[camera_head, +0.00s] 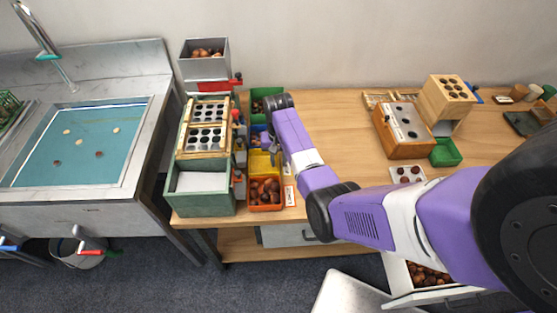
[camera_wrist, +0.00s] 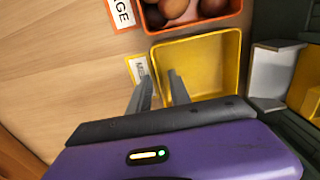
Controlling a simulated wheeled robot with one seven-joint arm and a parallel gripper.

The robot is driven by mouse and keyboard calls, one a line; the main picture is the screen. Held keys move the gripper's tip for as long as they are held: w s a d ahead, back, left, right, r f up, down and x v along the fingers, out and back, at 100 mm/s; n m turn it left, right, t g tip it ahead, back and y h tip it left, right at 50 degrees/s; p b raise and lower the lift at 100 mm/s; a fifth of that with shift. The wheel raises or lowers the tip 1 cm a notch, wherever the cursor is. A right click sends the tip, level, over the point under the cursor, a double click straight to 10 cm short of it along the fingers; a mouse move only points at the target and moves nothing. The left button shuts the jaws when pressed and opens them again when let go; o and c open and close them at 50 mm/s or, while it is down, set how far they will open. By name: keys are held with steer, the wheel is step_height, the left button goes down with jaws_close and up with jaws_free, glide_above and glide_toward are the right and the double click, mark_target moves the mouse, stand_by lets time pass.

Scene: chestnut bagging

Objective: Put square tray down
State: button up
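A yellow, box-like square tray (camera_wrist: 200,65) lies below my gripper in the wrist view, empty where I can see into it. In the head view the yellow tray (camera_head: 262,163) sits in the row of bins, just behind the orange bin. My gripper (camera_wrist: 161,76) has its two fingers apart, with a visible gap between the tips. One finger is over the tray's inside and the other is outside its left wall, beside a small label card (camera_wrist: 140,72). I see no finger touching the wall. In the head view the fingers are mostly hidden by my arm.
An orange bin of chestnuts (camera_head: 252,205) adjoins the yellow tray. A green-framed box with a holed rack (camera_head: 205,140) stands at left. A small white tray (camera_head: 393,175) with dark round items lies to the right. The table's middle (camera_head: 340,125) is clear.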

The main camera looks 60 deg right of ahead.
step_height(320, 180, up, 12)
stand_by(0.5)
steer(key=shift+w+d, duration=0.1)
stand_by(0.4)
steer(key=w+d+r+n+t+h, duration=0.1)
steer(key=w+d+r+t+h, duration=0.35)
steer(key=w+d, duration=0.2)
steer(key=s+a+r+n+t+h, duration=0.1)
steer(key=s+a+r+n+t, duration=0.2)
steer(key=a, duration=0.5)
steer(key=s+a+n+t, duration=0.2)
steer(key=a+t, duration=0.2)
steer(key=a, duration=0.4)
steer(key=s+a+r+n+t+h, duration=0.1)
steer(key=s+a+r+n+t, duration=0.2)
steer(key=a, duration=0.4)
steer(key=s+a+r+n+y, duration=0.1)
steer(key=s+a+y, duration=0.2)
steer(key=s+a, duration=0.5)
steer(key=s+a+r+n+y+b, duration=0.1)
steer(key=s+a+r+n+y, duration=0.1)
steer(key=s+a, duration=0.7)
steer(key=s+y, duration=0.1)
steer(key=s, duration=0.4)
steer(key=shift+a, duration=0.3)
steer(key=shift+s+f+y, duration=0.1)
steer(key=shift+y, duration=0.15)
